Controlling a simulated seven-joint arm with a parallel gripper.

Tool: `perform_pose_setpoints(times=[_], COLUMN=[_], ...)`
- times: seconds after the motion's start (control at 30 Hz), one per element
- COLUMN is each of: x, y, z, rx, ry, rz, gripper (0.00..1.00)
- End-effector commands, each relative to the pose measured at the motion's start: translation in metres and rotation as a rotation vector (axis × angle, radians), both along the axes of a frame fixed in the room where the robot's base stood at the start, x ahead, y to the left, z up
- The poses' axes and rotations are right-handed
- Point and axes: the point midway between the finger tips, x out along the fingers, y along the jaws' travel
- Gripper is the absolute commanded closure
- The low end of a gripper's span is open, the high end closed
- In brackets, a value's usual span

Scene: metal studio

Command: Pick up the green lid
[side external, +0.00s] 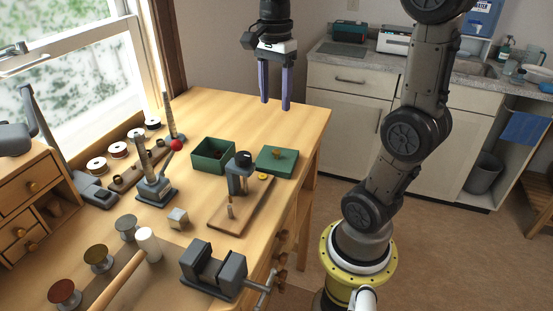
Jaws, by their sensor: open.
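Something dark shows inside the box. My gripper (274,104) hangs above the far part of the bench, pointing down. Its two purple fingers are apart with nothing between them. In the picture it is above the lid, with a clear gap.
In front of the lid, a grey tool with a black top (240,172) stands on a wooden board (236,215). A vise (213,270), a mallet (148,243) and several spools (115,147) are on the bench. The far right of the bench top (305,118) is clear.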

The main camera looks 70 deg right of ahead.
Motion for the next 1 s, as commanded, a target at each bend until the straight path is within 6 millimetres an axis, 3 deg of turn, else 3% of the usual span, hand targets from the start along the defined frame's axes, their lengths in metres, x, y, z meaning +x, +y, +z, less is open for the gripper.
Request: perform_pose_setpoints(times=[0.13, 0.43, 0.77, 1.0], x=[-0.002, -0.002, -0.002, -0.003], y=[-0.002, -0.002, -0.002, -0.002], z=[-0.014, -0.069, -0.095, -0.129], rx=[0.002, 0.002, 0.001, 0.001], ry=[0.004, 0.003, 0.002, 0.002], rz=[-0.009, -0.006, -0.005, -0.005], gripper=[0.4, 0.4, 0.4, 0.4])
